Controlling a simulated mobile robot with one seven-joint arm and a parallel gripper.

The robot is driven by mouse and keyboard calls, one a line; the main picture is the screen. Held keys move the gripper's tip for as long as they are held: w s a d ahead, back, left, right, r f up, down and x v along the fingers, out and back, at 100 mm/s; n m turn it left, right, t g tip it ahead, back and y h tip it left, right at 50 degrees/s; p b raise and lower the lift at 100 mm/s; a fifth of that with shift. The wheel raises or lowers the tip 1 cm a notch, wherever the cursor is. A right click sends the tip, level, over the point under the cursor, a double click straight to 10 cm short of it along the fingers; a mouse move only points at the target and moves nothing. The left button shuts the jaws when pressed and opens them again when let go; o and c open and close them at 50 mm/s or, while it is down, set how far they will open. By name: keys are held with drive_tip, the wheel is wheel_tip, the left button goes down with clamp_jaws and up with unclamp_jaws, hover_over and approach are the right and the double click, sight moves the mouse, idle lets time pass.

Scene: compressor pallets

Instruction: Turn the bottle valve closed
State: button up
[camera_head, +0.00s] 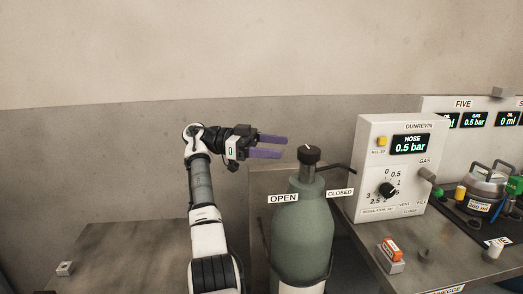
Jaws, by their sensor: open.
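A green gas bottle (301,232) stands upright right of the middle. Its dark valve knob (309,155) sits on top, with a small white mark on its upper face. An OPEN label (283,198) is at the left of the bottle's shoulder and a CLOSED label (340,193) at the right. My gripper (286,146) is open and empty, its two purple fingers pointing right. In the picture the fingertips are just left of and slightly above the knob, apart from it. The distance in depth is hard to tell.
A white regulator box (375,146) right of the bottle reads HOSE 0.5 bar and has a dial (387,190). A dark hose runs from the bottle toward it. A red-orange item (390,250) sits on the right bench. A compressor pot (487,182) stands farther right. The left bench (130,258) is mostly clear.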

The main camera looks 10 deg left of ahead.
drive_tip(key=a, duration=0.3)
drive_tip(key=shift+w+a, duration=0.1)
drive_tip(key=shift+a, duration=0.05)
idle(0.3)
